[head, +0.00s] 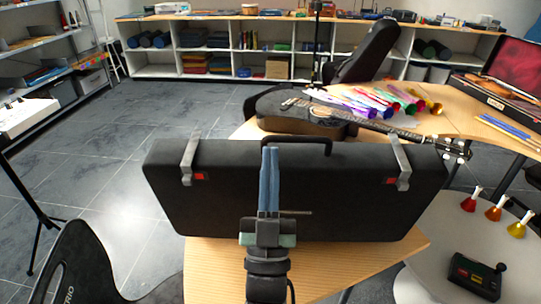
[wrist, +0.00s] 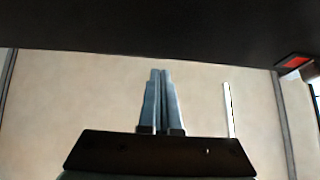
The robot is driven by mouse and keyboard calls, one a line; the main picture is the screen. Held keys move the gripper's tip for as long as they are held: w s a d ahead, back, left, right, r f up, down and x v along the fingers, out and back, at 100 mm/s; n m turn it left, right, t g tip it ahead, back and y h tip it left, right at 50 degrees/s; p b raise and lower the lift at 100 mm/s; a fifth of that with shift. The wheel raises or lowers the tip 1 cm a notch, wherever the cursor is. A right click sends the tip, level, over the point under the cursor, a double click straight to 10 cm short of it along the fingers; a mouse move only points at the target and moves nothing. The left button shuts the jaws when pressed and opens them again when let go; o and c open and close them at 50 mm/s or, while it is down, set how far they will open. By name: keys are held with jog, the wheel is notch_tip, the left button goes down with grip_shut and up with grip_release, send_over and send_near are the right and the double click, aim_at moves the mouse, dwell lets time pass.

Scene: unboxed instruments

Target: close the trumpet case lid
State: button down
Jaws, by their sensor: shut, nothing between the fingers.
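The black trumpet case (head: 225,205) is on the wooden table, with a broad dark panel facing me. A black handle (head: 315,138) is at its top edge, between two grey latches with red patches, left (head: 190,158) and right (head: 402,165). How far the lid is open cannot be told. My gripper (head: 270,152) is shut and empty, pointing up in front of the panel, its tips near the top edge. Whether it touches is unclear. In the wrist view, the shut fingers (wrist: 160,74) stand against a pale beige surface below a dark band, with a red patch at right.
A guitar (head: 300,108) and several coloured handbells (head: 385,100) lie behind the case. An open case with red lining (head: 510,70) is at far right. A round white table (head: 430,285) holds more bells.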

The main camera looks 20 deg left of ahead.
jog(key=shift+w+a, duration=0.2)
jog(key=shift+w, duration=0.35)
